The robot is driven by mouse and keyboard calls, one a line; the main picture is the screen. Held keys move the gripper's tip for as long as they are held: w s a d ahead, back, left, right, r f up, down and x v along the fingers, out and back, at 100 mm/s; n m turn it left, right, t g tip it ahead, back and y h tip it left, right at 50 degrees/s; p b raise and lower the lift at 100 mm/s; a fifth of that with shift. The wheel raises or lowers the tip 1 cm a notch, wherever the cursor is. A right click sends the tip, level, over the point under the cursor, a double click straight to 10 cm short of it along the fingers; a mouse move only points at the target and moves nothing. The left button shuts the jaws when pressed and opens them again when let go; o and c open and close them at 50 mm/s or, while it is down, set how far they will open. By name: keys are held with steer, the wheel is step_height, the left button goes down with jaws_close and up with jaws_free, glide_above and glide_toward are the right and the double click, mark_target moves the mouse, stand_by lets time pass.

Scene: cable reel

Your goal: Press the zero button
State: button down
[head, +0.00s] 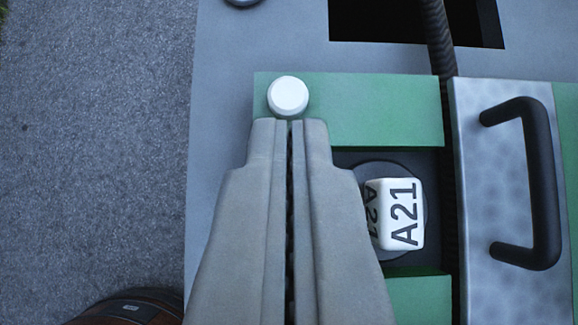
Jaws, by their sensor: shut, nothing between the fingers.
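The button, a round white cap (288,96), sits near the upper left corner of a green panel (375,108). I take it for the zero button; no marking shows on it. My gripper (289,124) is shut and empty, its two grey fingers side by side. In the picture its tips end right at the lower edge of the white cap. I cannot tell whether they touch it or hover above it.
A white block marked A21 (402,214) sits in a dark recess right of my gripper. A metal plate with a black handle (546,185) is at the right. A dark cable (440,40) runs down beside it. Grey paving (95,150) lies at the left.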

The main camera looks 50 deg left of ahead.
steer(key=shift+v, duration=1.4)
steer(key=s+d+r+m+t+h, duration=0.1)
steer(key=s+d+r+m+t, duration=0.1)
steer(key=s+d+r, duration=0.35)
steer(key=s+d+r+m+t+h, duration=0.2)
steer(key=s, duration=0.7)
steer(key=s+d+r+m+t+h, duration=0.1)
steer(key=s+d+r+m+t, duration=0.1)
steer(key=s+d+r, duration=0.35)
steer(key=s+d+m+t+h, duration=0.1)
steer(key=s+d+m+t, duration=0.1)
steer(key=s, duration=0.9)
steer(key=s+d+r+m+t+h, duration=0.1)
steer(key=s+d+m+t+h, duration=0.1)
steer(key=s, duration=0.9)
steer(key=shift+s+d+t, duration=0.35)
steer(key=shift+s+t, duration=0.05)
steer(key=shift+t, duration=0.4)
steer(key=shift+d+r, duration=0.1)
steer(key=shift+r, duration=0.05)
